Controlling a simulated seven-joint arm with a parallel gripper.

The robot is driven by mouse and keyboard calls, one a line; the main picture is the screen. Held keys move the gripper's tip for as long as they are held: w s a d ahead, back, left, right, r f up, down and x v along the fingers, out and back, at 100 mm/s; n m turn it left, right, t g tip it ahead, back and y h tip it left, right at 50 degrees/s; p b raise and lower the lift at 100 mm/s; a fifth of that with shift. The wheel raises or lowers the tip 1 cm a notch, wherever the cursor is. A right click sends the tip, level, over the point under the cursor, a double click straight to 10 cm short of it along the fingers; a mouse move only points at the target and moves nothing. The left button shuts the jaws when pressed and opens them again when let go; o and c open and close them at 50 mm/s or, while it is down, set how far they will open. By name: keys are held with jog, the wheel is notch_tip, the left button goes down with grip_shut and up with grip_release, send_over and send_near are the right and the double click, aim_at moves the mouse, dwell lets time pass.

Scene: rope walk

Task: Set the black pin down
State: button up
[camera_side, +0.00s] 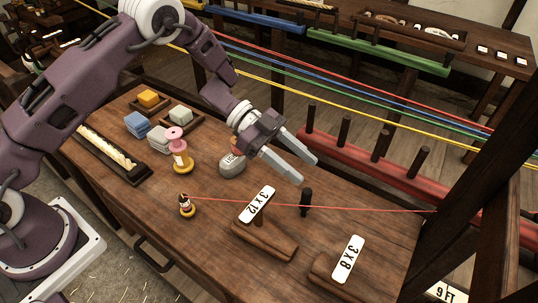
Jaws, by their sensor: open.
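The black pin (305,202) stands upright on the wooden table (215,245), right of the middle. A thin red line passes at the pin; I cannot tell whether it touches it. My gripper (307,172) is open and empty, its fingertips just above the pin in the picture. The pin is apart from the fingers and fully in view.
Placards marked 3 x 12 (257,205) and 3 x 8 (348,259) stand on wooden bases near the pin. A small dark bobbin (186,206), a pink-topped spool (180,152) and a grey stone-like object (232,164) are to the left. Coloured lines stretch behind.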

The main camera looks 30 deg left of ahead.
jog(key=w+a+r+n+t+y, duration=0.3)
jog(key=w+a+r+t, duration=0.15)
jog(key=r, duration=0.45)
jog(key=w+a+r+n+t+y, duration=0.2)
jog(key=w+a+r+n+t, duration=0.15)
jog(key=w+r+t, duration=0.35)
jog(key=s+a+r+n+t+y, duration=0.1)
jog(key=s+a+r+n+y, duration=0.6)
jog(key=a+r, duration=0.35)
jog(key=s+a+f+n+g+y, duration=0.1)
jog(key=s+a+n+g+y, duration=0.15)
jog(key=s, duration=0.65)
jog(key=s+a+f+n+g+y, duration=0.1)
jog(key=s+a, duration=0.2)
jog(key=s, duration=0.6)
jog(key=s+d+f+n+g+h, duration=0.1)
jog(key=s+d+f+g+h, duration=0.1)
jog(key=s, duration=1.2)
notch_tip(320, 180, down, 2)
jog(key=shift+d+f+g, duration=0.2)
jog(key=shift+d+g, duration=0.5)
jog(key=shift+d, duration=0.3)
